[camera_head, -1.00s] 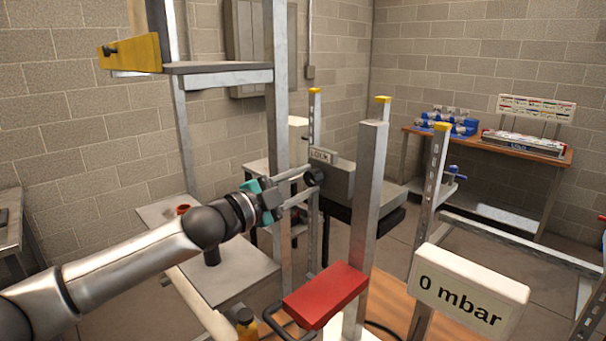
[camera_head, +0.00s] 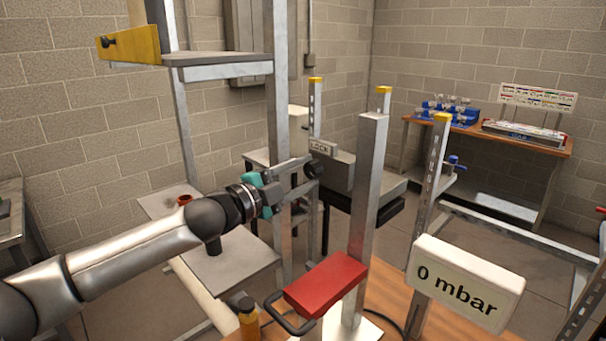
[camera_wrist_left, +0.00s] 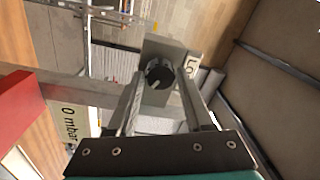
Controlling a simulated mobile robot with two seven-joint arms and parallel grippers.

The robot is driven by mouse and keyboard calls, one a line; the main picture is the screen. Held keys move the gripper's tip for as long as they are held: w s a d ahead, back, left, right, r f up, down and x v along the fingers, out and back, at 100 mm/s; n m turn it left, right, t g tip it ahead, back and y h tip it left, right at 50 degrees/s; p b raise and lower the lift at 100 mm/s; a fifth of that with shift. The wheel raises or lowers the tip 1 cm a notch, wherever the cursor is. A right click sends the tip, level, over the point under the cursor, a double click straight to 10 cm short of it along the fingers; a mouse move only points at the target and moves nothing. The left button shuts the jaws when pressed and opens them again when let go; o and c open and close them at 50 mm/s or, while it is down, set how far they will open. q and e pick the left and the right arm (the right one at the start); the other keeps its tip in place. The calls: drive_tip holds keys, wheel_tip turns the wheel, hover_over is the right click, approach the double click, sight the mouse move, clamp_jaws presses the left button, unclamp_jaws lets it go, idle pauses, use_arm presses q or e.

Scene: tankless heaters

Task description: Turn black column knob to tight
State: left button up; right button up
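In the left wrist view the knob (camera_wrist_left: 158,75) is a dark round shape on a grey block. My left gripper (camera_head: 307,176) is right at the knob. In the left wrist view its two fingers (camera_wrist_left: 161,80) stand apart, one on each side of the knob, with gaps that look visible. I cannot tell whether either fingertip touches it. The knob's lower side is partly hidden by the fingers in the head view. My right gripper is not in view.
A red-topped handle block (camera_head: 326,284) and a white display reading "0 mbar" (camera_head: 466,284) stand at front right. A grey upright post (camera_head: 369,190) stands just right of the knob. A tall metal frame (camera_head: 278,120) rises left, close behind my wrist.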

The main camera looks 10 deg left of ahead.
use_arm(q)
drive_tip(key=shift+o, duration=1.4)
drive_tip(key=shift+s+a+f, duration=0.1)
drive_tip(key=shift+s+a, duration=0.25)
drive_tip(key=shift+s, duration=0.05)
drive_tip(key=b+v, duration=0.5)
drive_tip(key=v, duration=0.9)
drive_tip(key=shift+b, duration=0.3)
drive_tip(key=shift+s, duration=0.15)
